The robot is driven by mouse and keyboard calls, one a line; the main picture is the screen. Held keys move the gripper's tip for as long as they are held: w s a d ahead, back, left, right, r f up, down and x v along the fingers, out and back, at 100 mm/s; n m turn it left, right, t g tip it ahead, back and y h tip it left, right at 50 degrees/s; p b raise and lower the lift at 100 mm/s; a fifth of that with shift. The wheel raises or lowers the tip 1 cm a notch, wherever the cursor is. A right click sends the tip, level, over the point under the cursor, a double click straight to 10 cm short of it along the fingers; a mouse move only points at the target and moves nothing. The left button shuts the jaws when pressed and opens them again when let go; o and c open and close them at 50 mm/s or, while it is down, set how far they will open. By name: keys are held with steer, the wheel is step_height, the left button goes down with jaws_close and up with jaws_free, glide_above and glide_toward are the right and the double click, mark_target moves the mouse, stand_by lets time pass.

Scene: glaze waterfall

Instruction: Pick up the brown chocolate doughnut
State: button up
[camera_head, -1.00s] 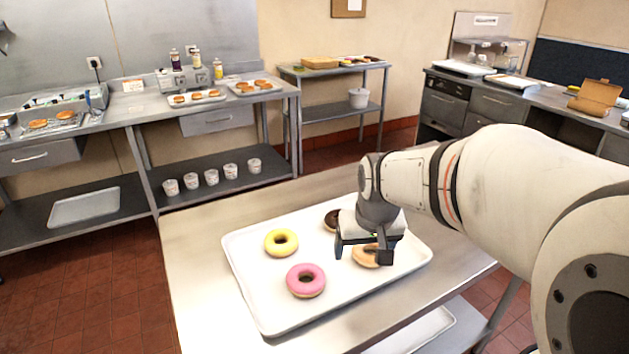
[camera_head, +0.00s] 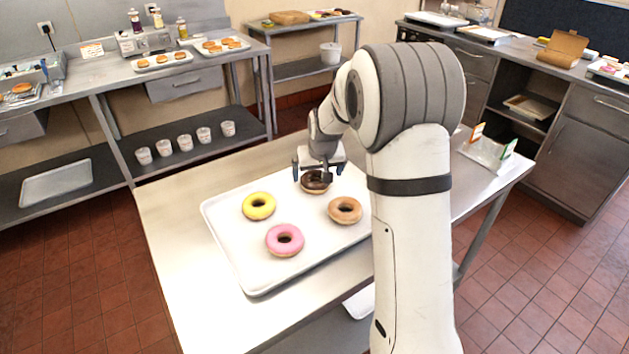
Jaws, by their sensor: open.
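The brown chocolate doughnut (camera_head: 316,186) lies at the back of a white tray (camera_head: 222,237) on the steel table. My gripper (camera_head: 317,177) is open, with its two fingers spread over and around the chocolate doughnut. The fingers and palm hide part of its far side. I cannot tell whether the fingers touch it. A yellow doughnut (camera_head: 259,206) is to its left, a pink one (camera_head: 285,240) is in front, and a tan one (camera_head: 345,211) is to its front right on the same tray.
My arm covers the right end of the tray. A clear holder with cards (camera_head: 487,150) stands on the table's right part. A counter with trays of doughnuts (camera_head: 162,61) runs along the left wall. The table's left side is bare.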

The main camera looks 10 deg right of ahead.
mark_target(316, 178)
steer(key=p+x, duration=0.1)
steer(key=x, duration=0.3)
steer(key=shift+w, duration=0.25)
steer(key=shift+c, duration=0.6)
steer(key=shift+a, duration=0.1)
steer(key=c, duration=0.8)
